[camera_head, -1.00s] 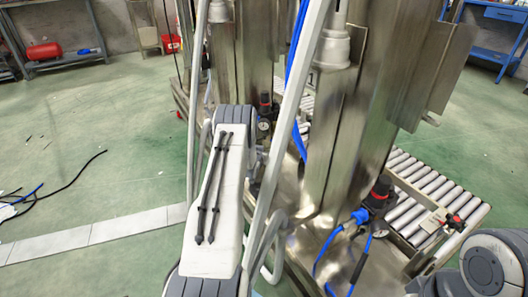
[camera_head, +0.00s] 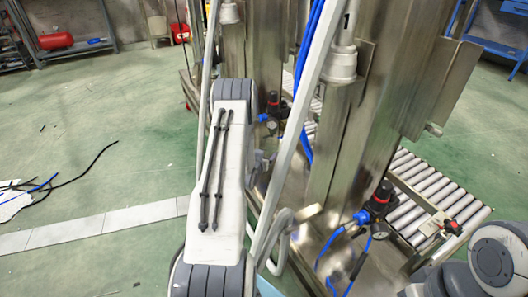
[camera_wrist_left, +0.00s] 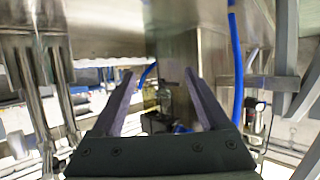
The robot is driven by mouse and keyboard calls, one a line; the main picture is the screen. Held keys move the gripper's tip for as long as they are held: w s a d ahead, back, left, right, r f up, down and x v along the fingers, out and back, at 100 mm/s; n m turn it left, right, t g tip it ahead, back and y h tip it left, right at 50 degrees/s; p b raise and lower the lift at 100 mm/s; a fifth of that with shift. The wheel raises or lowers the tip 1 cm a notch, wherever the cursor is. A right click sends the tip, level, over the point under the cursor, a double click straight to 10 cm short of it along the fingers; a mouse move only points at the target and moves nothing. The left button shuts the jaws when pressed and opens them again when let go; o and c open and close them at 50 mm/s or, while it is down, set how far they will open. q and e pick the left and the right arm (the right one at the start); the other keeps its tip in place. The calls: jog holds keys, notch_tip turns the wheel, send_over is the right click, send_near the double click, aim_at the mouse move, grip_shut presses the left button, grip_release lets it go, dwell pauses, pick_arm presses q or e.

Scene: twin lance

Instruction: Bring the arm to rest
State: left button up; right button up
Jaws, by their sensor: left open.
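My left arm (camera_head: 217,170) rises from the bottom middle of the head view, a white link between dark grey joints. Two thin dark rods run along its face. Its far end is beside the steel machine, and pale tubes pass close to it. In the left wrist view my left gripper (camera_wrist_left: 159,76) is open, its two dark fingers apart with nothing seen between them. Steel parts and a blue hose lie beyond the fingertips. A grey joint of my right arm (camera_head: 495,258) shows at the lower right of the head view. My right gripper is not in view.
A tall steel machine (camera_head: 385,105) stands close on the right of my left arm. A roller conveyor (camera_head: 425,190) and a black regulator (camera_head: 380,200) with blue hoses are beside it. The green floor (camera_head: 100,120) at left is mostly open, with a black cable (camera_head: 75,177).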

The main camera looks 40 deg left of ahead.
pick_arm(q)
jog(key=shift+s+d+r, duration=0.25)
jog(key=shift+s, duration=0.4)
jog(key=shift+r, duration=0.1)
